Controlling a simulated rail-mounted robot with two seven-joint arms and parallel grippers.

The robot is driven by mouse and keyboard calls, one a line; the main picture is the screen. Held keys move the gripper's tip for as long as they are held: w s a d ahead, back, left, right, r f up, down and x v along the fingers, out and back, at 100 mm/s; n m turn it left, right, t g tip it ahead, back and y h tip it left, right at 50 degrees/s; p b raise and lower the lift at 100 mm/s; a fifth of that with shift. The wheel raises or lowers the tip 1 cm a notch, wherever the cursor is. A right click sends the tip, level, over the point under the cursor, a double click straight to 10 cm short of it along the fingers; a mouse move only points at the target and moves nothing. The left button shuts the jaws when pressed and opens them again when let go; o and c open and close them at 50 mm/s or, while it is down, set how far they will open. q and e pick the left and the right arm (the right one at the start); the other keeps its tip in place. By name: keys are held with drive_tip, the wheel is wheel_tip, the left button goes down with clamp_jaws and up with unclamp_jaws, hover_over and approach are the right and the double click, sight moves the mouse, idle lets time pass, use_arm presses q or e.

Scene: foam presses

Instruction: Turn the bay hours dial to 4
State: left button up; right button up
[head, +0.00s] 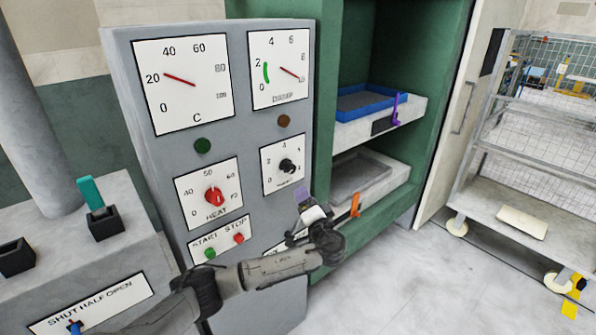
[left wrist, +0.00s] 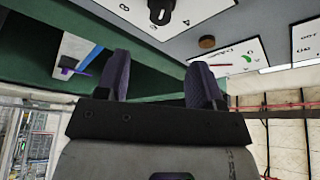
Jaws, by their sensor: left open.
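The hours dial is a black knob (head: 288,166) on a white scale plate (head: 270,174) at the lower right of the grey panel. The plate's numbers 0, 2 and 4 show; its label is too small to read, and I cannot tell the knob's setting. The knob also shows upside down at the top of the left wrist view (left wrist: 162,10). My left gripper (head: 306,198) is below and slightly right of the knob, apart from it. In the left wrist view its two purple fingers (left wrist: 158,82) stand wide apart with nothing between them. My right gripper is not in view.
A red heat knob (head: 214,196) sits left of the dial, above green and red start/stop buttons (head: 238,238). Two gauges (head: 181,83) are above. Right of the panel is a green press (head: 423,75) with a blue tray (head: 365,102). A wire cart (head: 520,205) stands further right.

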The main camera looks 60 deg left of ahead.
sight(292, 170)
use_arm(q)
drive_tip(key=b+x, duration=0.1)
drive_tip(key=x, duration=1.2)
drive_tip(key=shift+r, duration=0.1)
drive_tip(key=c, duration=0.9)
